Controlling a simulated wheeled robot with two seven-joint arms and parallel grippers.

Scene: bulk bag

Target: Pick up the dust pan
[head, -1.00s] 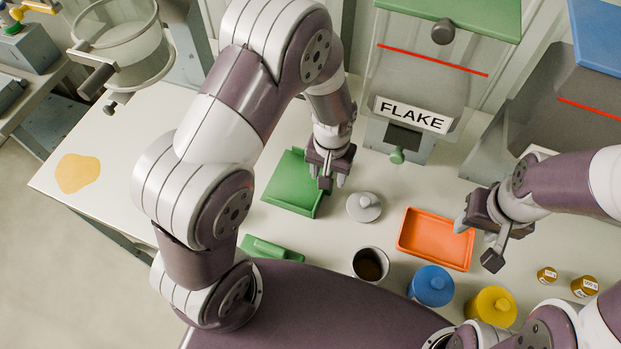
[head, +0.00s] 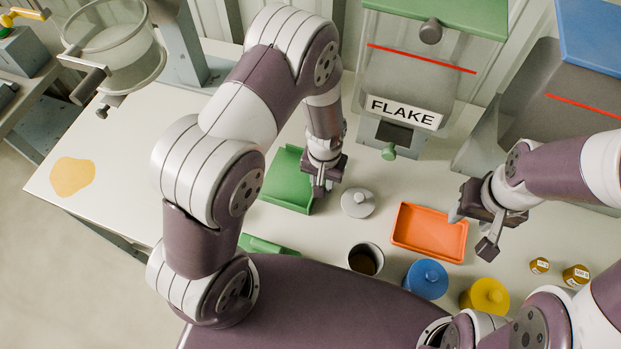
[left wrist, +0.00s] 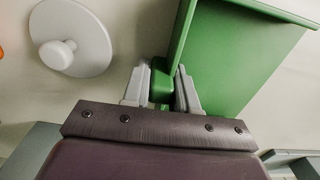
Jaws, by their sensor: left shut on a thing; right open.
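The green dust pan (head: 285,184) lies on the white table, and its flat tray with a raised edge fills the upper right of the left wrist view (left wrist: 235,55). My left gripper (head: 320,188) is at the pan's right side. In the left wrist view my left gripper (left wrist: 161,88) is shut on the pan's short green handle, one finger on each side. My right gripper (head: 467,222) is open and empty above the table, right of the orange tray. My left arm stands in front of part of the scene left of the pan.
A grey lid (head: 357,203) lies just right of the pan. Nearby are a cup (head: 366,259), an orange tray (head: 430,232), a blue jar (head: 425,279) and a yellow jar (head: 485,296). The FLAKE bin (head: 415,60) stands behind. A green object (head: 268,245) is partly hidden by my arm.

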